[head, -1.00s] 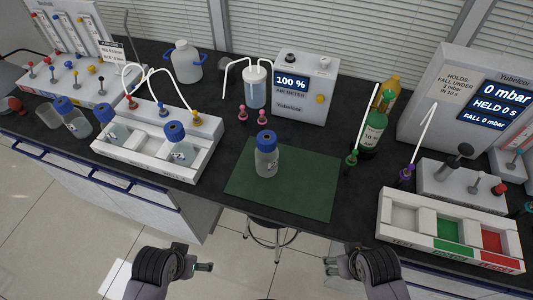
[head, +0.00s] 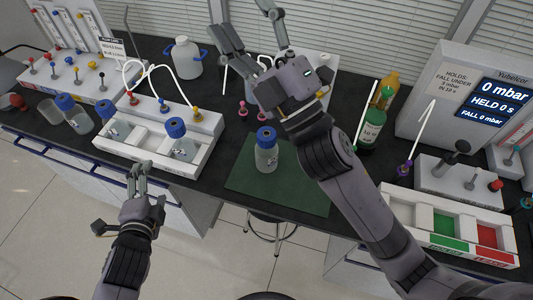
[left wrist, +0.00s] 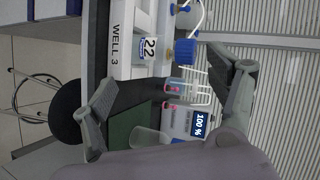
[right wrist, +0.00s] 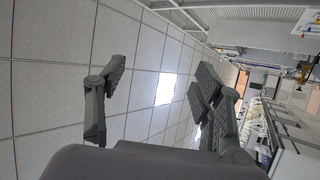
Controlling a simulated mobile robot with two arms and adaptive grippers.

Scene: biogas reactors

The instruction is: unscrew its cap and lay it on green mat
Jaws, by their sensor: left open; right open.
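A clear bottle (head: 266,158) with a blue cap (head: 266,134) stands upright on the green mat (head: 300,197) in the head view; the cap is on its neck. My left gripper (head: 140,170) is open and empty in front of the white rack, left of the mat and apart from the bottle. The mat also shows in the left wrist view (left wrist: 124,124). My right gripper (head: 247,22) is open and empty, raised high; its arm crosses over the right part of the mat.
A white rack (head: 137,151) with blue-capped bottles and tubing stands left of the mat. My right arm partly hides the air meter (head: 325,70). The mat's front is clear.

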